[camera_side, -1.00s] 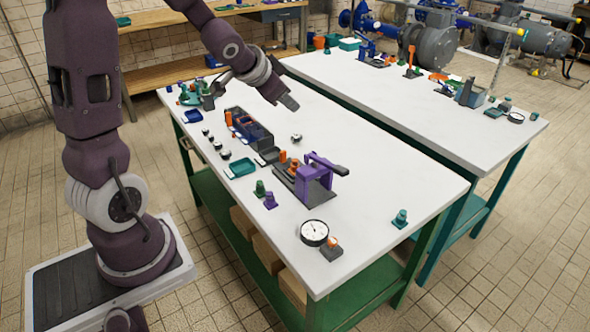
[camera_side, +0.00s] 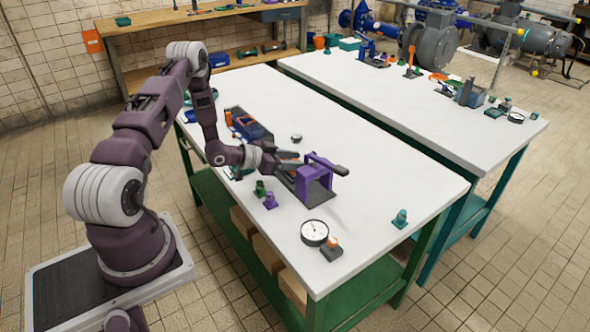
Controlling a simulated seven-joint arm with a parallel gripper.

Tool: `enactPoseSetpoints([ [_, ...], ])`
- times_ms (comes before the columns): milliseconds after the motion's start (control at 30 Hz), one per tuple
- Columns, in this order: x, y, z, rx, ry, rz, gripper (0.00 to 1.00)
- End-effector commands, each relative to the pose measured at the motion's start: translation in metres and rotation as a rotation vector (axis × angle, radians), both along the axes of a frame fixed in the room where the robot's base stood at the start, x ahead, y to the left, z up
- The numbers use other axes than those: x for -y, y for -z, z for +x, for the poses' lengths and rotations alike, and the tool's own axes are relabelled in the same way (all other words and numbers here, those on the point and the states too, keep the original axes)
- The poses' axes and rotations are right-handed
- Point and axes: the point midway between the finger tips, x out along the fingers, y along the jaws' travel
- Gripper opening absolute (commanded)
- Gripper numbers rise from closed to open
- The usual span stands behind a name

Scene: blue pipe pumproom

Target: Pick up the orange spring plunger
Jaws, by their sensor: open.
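My gripper (camera_side: 297,160) is low over the near table, with its fingers apart and pointing right towards the purple toggle clamp (camera_side: 314,176) on its dark base plate. The orange spring plunger, which stood upright on that plate beside the clamp in the earlier view, is now mostly hidden by my fingers; only a trace of orange shows there. I cannot tell whether it lies between the fingers or whether they touch it.
A green plunger (camera_side: 260,188) and a purple one (camera_side: 270,201) stand just in front of my gripper. A dial gauge (camera_side: 314,233) and a dark block with an orange knob (camera_side: 332,249) are nearer. The table's right side is mostly clear.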

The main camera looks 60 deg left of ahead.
Motion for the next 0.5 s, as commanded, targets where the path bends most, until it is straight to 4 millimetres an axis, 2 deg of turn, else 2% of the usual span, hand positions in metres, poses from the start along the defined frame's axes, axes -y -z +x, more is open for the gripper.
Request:
enactPoseSetpoints([
  [167, 0.0, 0.0002, 0.0008, -0.001, -0.001, 0.001, 0.43],
  [267, -0.0001, 0.0002, 0.0007, -0.001, -0.001, 0.001, 0.27],
  [400, -0.0001, 0.0002, 0.0005, -0.001, -0.001, 0.001, 0.0],
  [500, -0.0002, 0.0003, 0.0005, -0.002, -0.001, 0.001, 0.0],
])
